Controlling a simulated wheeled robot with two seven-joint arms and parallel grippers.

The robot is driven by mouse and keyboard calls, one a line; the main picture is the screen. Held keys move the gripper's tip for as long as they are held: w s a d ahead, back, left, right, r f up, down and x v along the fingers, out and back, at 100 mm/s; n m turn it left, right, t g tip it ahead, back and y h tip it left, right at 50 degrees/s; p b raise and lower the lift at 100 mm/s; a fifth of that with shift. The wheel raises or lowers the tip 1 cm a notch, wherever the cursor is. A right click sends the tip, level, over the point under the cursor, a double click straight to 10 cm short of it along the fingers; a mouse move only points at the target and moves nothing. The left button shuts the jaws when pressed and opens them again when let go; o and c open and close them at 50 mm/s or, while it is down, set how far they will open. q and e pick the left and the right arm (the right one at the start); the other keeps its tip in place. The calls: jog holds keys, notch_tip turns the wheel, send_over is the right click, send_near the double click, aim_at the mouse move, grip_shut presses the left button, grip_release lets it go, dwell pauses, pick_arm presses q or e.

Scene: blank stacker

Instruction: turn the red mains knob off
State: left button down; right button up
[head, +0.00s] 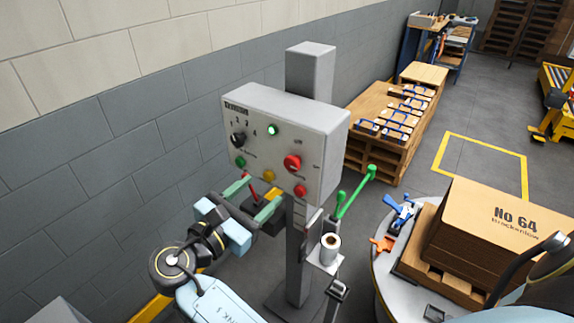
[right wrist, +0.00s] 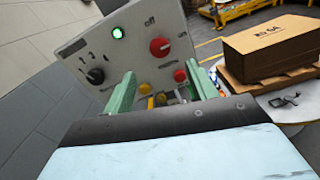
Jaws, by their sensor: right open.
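The red mains knob (head: 292,163) sits on the right half of the grey control panel (head: 325,130), under an "off" label. In the right wrist view the red knob (right wrist: 160,47) shows "off" above and "on" to its right. A pale mark shows on its face, but its exact pointing is hard to read. My right gripper (head: 252,197) is in front of the panel's lower edge, below and left of the knob and apart from it. Its green fingers (right wrist: 161,88) are spread and hold nothing. My left gripper is not in view.
The panel also has a black selector (head: 238,139), a lit green lamp (head: 272,130) and several buttons. A grey post (head: 311,72) carries it. Green-handled levers (head: 356,190) and a cup-like item (head: 331,241) are close right. A round table with a carton (head: 490,245) stands further right.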

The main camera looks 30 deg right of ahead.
aim_at(290, 165)
jog(key=p+x, duration=0.1)
jog(key=x, duration=0.9)
jog(key=shift+w+d, duration=0.15)
jog(key=shift+d, duration=0.1)
